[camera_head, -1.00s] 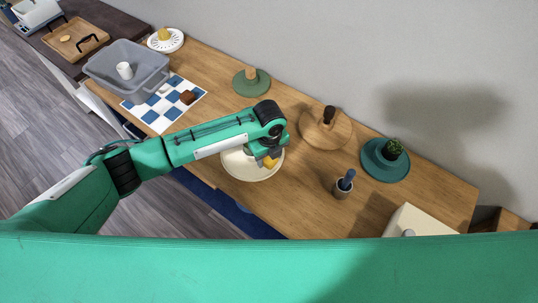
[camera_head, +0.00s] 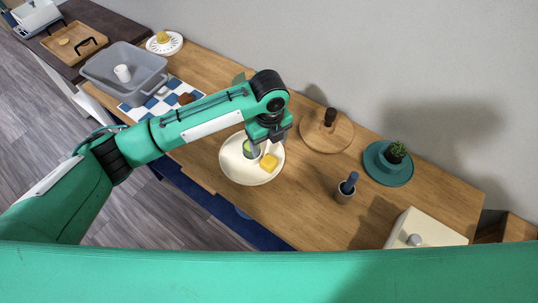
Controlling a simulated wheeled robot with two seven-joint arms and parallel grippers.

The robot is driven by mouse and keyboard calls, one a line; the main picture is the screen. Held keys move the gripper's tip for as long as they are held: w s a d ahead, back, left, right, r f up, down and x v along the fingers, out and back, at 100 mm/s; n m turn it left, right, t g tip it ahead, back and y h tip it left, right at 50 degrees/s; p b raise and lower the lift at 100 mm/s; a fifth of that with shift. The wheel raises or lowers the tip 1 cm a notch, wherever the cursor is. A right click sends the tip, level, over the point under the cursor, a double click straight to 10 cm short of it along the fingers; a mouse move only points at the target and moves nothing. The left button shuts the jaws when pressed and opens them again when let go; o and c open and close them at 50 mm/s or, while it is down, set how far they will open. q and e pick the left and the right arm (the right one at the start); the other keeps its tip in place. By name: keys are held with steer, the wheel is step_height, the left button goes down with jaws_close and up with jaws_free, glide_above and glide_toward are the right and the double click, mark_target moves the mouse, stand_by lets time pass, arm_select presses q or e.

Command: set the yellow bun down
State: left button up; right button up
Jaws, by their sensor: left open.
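The yellow bun (camera_head: 269,162) rests in the white round dish (camera_head: 236,172) on the wooden cabinet top, right of the dish's middle. My left gripper (camera_head: 262,149) points down over the dish, just behind and left of the bun. It is open and apart from the bun as far as I can see. A small green thing (camera_head: 247,149) shows in the dish beside the fingers, partly hidden by them. My right gripper is not in view.
A grey bin (camera_head: 153,82) with a white cup (camera_head: 122,73) and a blue-and-white checkered mat (camera_head: 146,111) lie to the left. A round wooden board (camera_head: 337,139), a cup with a blue handle (camera_head: 345,190), a teal plate with a plant (camera_head: 378,172) and a cream box (camera_head: 437,229) stand to the right.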

arm_select(q)
steer(key=shift+r, duration=1.6)
